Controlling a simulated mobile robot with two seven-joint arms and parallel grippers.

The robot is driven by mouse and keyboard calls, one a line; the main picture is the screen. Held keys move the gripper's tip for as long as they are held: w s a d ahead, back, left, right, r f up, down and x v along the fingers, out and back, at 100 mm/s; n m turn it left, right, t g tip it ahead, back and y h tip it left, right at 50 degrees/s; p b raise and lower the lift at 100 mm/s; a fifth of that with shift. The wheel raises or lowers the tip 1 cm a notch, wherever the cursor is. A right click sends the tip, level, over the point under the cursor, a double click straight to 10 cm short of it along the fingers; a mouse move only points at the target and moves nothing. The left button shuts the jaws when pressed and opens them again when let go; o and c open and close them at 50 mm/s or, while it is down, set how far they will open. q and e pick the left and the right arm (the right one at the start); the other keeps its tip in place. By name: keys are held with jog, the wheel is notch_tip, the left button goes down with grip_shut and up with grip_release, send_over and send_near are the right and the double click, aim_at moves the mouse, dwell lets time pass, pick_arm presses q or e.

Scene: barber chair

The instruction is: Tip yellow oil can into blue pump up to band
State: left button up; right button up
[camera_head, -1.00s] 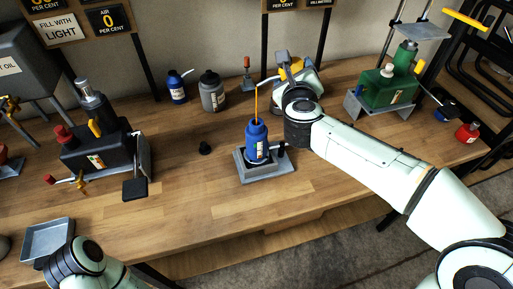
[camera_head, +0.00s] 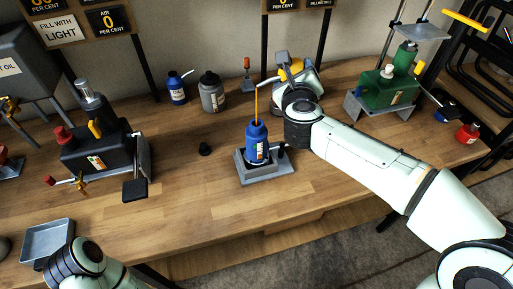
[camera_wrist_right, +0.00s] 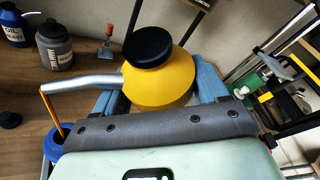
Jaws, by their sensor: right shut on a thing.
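The yellow oil can (camera_head: 297,66) is mostly hidden behind my right wrist in the head view. The right wrist view shows its yellow body (camera_wrist_right: 158,80), black cap and grey spout. My right gripper (camera_head: 288,66) is shut on the can, with a finger on either side of it. An orange stream of oil runs from the spout tip down into the open neck of the blue pump (camera_head: 256,148). The pump stands upright on a grey base and has a small light label or window on its front. The oil level against a band is too small to tell. My left gripper is out of view.
A blue bottle (camera_head: 177,88), a grey bottle (camera_head: 212,92) and a small black cap (camera_head: 205,149) stand left of the pump. A black machine (camera_head: 95,150) is further left, a green one (camera_head: 385,88) right. The front bench is clear.

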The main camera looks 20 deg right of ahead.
dwell(0.6)
jog(key=shift+r+n+t+h+b, duration=0.15)
jog(key=shift+n+t+h+b, duration=0.2)
jog(key=shift+n, duration=0.15)
jog(key=shift+a, duration=0.1)
dwell(1.1)
jog(key=shift+a+n+b, duration=0.1)
jog(key=shift+n+b, duration=0.3)
jog(key=shift+b, duration=0.05)
dwell(1.0)
jog(key=shift+m+p, duration=0.45)
jog(key=shift+m, duration=0.15)
jog(key=shift+d+m+y+p, duration=0.3)
jog(key=shift+m+y, duration=0.15)
jog(key=shift+m, duration=0.15)
jog(key=shift+f+g, duration=0.25)
jog(key=shift+g, duration=0.2)
